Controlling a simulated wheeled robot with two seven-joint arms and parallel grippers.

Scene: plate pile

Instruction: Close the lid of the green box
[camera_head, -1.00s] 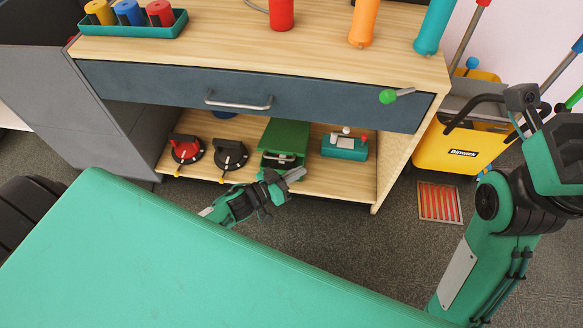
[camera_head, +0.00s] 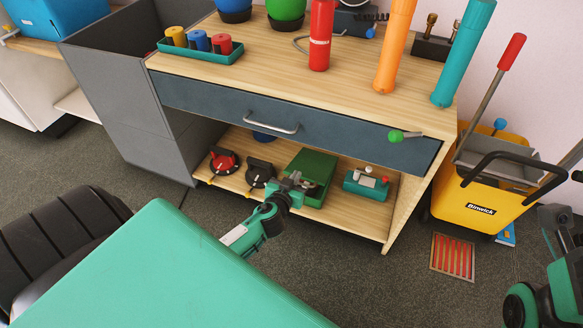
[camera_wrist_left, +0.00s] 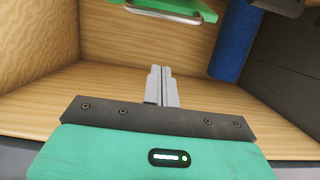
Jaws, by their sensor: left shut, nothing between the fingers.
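The green box (camera_head: 312,190) stands on the lower shelf of the wooden unit. Its dark green lid (camera_head: 315,165) lies low over the box in the head view; whether it is fully shut I cannot tell. My left gripper (camera_head: 296,181) is shut and empty, at the left front of the box, covering part of it. I cannot tell if it touches the lid. In the left wrist view the shut fingers (camera_wrist_left: 162,72) point toward a green edge (camera_wrist_left: 170,10) at the top, apart from it in the picture.
Black-based knobs, one red (camera_head: 223,162), stand left of the box; a teal device (camera_head: 366,184) stands right. A drawer (camera_head: 295,122) with a handle is above. A blue cylinder (camera_wrist_left: 235,40) shows in the wrist view. A yellow bucket (camera_head: 480,198) stands on the floor at right.

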